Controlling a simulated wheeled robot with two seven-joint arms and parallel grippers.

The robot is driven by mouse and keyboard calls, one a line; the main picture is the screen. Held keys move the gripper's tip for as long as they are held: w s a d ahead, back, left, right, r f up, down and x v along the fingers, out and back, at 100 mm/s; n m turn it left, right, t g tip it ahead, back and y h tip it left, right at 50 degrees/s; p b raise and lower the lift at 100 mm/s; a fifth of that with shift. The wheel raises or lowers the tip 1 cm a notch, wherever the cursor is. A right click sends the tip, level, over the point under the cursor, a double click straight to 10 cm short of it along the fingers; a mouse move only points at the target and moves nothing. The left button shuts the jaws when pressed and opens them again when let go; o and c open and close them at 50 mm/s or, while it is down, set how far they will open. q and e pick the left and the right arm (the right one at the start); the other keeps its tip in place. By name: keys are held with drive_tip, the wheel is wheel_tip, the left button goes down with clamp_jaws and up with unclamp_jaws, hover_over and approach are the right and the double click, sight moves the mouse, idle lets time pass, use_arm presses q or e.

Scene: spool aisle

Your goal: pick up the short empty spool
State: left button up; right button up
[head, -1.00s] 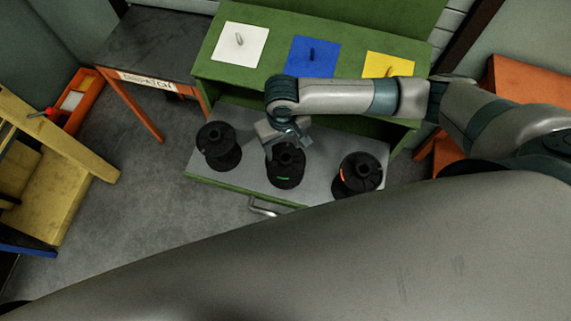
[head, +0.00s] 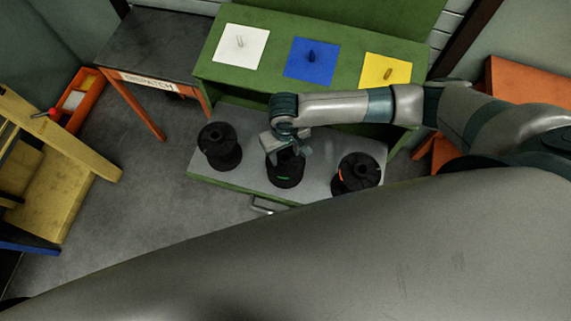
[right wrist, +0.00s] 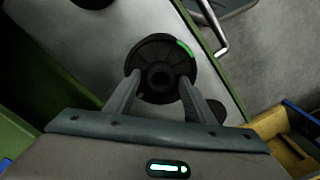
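Three black spools with no visible winding stand upright on a grey tray: a left spool (head: 219,147), a middle spool (head: 285,173) with a green mark, and a right spool (head: 357,174) with an orange mark. I cannot tell for sure which is shortest. My right gripper (head: 286,150) is over the middle spool and hides part of its top. In the right wrist view the gripper (right wrist: 159,77) is open, with its fingers apart on either side of the middle spool's round top (right wrist: 161,52). Contact cannot be told. My left gripper is not in view.
The grey tray (head: 249,172) is part of a green bench (head: 270,75) with white (head: 241,48), blue (head: 304,68) and yellow (head: 378,74) squares, each with a peg. A dark-topped dispatch table (head: 150,45) stands left.

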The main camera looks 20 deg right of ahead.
clamp_jaws()
drive_tip(key=shift+r, duration=0.2)
drive_tip(key=shift+r+b, duration=0.35)
drive_tip(key=shift+r, duration=0.25)
drive_tip(key=s+r+b, duration=0.3)
drive_tip(key=s+r, duration=0.6)
drive_tip(key=s, duration=0.2)
drive_tip(key=shift+s+a+r, duration=0.25)
drive_tip(key=shift+s+a, duration=0.05)
drive_tip(key=shift+a, duration=0.05)
